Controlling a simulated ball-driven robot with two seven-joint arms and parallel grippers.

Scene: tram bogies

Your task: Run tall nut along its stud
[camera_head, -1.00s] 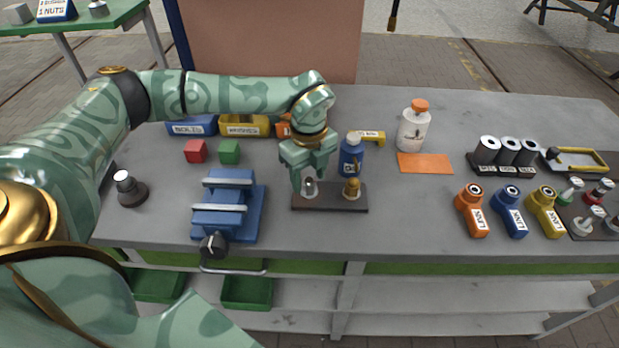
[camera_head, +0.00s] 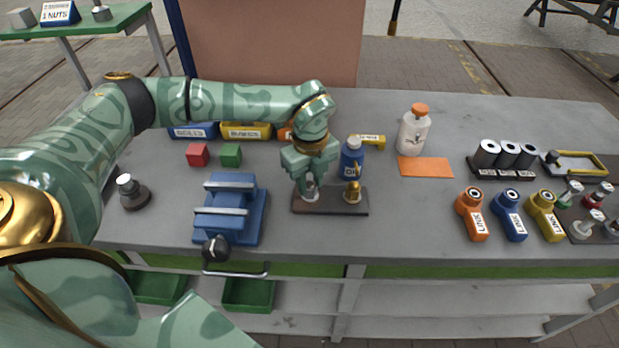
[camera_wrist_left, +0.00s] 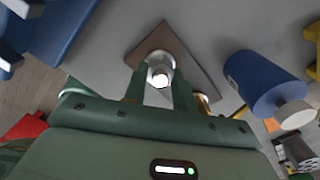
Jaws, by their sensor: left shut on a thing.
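A dark rectangular board (camera_head: 335,208) lies near the front middle of the grey bench. It carries a silvery nut on a stud (camera_head: 312,193) at its left and a brass-coloured piece (camera_head: 352,192) at its right. My left gripper (camera_head: 308,190) points down over the left stud, shut on the silvery nut. In the left wrist view the two fingers (camera_wrist_left: 160,88) stand on either side of the bright round nut top (camera_wrist_left: 159,72), with the board (camera_wrist_left: 187,50) below. The fingers hide part of the nut, and its height on the stud is hard to tell. My right gripper is out of view.
A blue vise (camera_head: 230,208) stands left of the board. A blue bottle (camera_head: 351,160) stands close behind it, and a white bottle (camera_head: 413,132) farther back. Orange, blue and yellow link pieces (camera_head: 511,216) lie to the right. The bench between board and links is clear.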

